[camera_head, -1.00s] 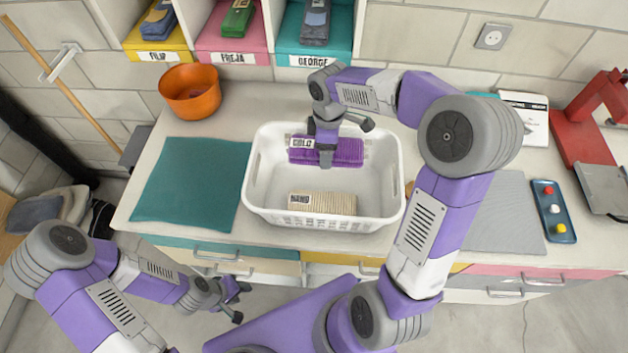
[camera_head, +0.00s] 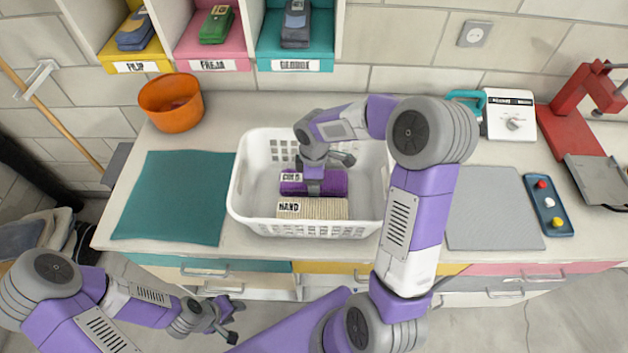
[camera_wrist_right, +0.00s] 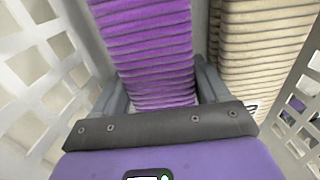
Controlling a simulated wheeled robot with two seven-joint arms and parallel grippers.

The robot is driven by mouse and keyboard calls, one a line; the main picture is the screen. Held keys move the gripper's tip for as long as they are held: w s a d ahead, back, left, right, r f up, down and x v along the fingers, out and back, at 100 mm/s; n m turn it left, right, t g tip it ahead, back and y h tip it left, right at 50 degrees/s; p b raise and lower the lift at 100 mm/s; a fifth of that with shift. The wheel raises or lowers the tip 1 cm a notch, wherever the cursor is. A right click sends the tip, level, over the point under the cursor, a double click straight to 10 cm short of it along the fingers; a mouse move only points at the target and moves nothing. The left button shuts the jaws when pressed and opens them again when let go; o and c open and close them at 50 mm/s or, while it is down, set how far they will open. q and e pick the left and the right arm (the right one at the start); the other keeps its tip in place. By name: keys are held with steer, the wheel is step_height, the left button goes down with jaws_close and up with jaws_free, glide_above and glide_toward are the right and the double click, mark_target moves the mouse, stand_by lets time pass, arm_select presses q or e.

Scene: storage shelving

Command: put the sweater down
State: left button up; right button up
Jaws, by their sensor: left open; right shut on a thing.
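The purple folded sweater (camera_head: 334,183), with a small white label, is inside the white laundry basket (camera_head: 244,206). My right gripper (camera_head: 314,186) reaches down into the basket and is shut on it. In the right wrist view the purple sweater (camera_wrist_right: 150,45) lies between the two fingers. Whether it touches the basket floor cannot be told. A beige ribbed folded sweater (camera_head: 325,210), with a label reading HAND, lies just in front of it in the basket. My left gripper (camera_head: 230,322) is open and empty, low in front of the counter.
A teal mat (camera_head: 172,198) lies left of the basket, with an orange bowl (camera_head: 171,104) behind it. A grey mat (camera_head: 490,208) and a blue tray with colored buttons (camera_head: 549,208) lie on the right. Labelled cubbies (camera_head: 212,64) with folded clothes stand at the back.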

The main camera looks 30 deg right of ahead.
steer(key=o, duration=1.1)
steer(key=shift+f, duration=0.1)
steer(key=shift+r, duration=0.3)
step_height(320, 180, up, 12)
steer(key=p, duration=0.2)
steer(key=shift+f+p, duration=0.1)
steer(key=shift+p, duration=0.25)
